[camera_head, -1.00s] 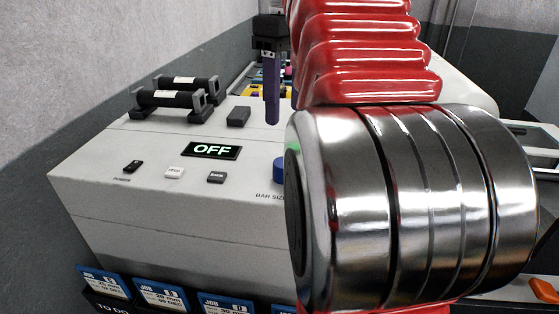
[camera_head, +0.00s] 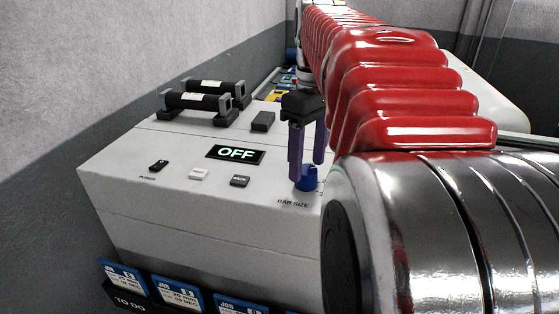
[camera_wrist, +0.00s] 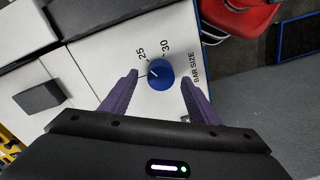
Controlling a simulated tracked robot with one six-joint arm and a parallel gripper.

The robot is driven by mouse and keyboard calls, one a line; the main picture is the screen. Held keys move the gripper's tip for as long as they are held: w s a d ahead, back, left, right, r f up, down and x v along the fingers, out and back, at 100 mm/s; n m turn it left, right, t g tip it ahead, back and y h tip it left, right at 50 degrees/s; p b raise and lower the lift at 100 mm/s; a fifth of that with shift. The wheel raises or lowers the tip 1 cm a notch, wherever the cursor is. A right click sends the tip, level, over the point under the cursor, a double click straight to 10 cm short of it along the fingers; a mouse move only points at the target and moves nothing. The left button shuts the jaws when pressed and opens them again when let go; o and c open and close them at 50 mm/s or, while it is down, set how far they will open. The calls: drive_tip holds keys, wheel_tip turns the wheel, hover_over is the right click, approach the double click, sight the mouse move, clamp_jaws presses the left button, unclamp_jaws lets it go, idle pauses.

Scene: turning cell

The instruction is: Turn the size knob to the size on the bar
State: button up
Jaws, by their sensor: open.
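The blue size knob (camera_head: 308,178) sits on the pale machine top above the words BAR SIZE. In the wrist view the knob (camera_wrist: 160,74) shows a short white mark on its left part, with 25 and 30 printed around it. My gripper (camera_head: 307,170) is open, its purple fingers pointing down at the knob. In the wrist view my gripper (camera_wrist: 159,76) has one finger on each side of the knob, apart from it at left and right. Two dark bars (camera_head: 198,103) with pale labels lie on stands; their label text is too small to read.
A power switch (camera_head: 158,166), a white button (camera_head: 198,174) and a BACK button (camera_head: 240,181) sit left of the knob. A dark block (camera_head: 263,121) stands behind. Blue job cards (camera_head: 178,292) hang on the front. My red arm hides the right side.

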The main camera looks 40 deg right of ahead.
drive_tip(key=shift+a+f, duration=0.1)
drive_tip(key=shift+f, duration=1.35)
drive_tip(key=c, duration=1)
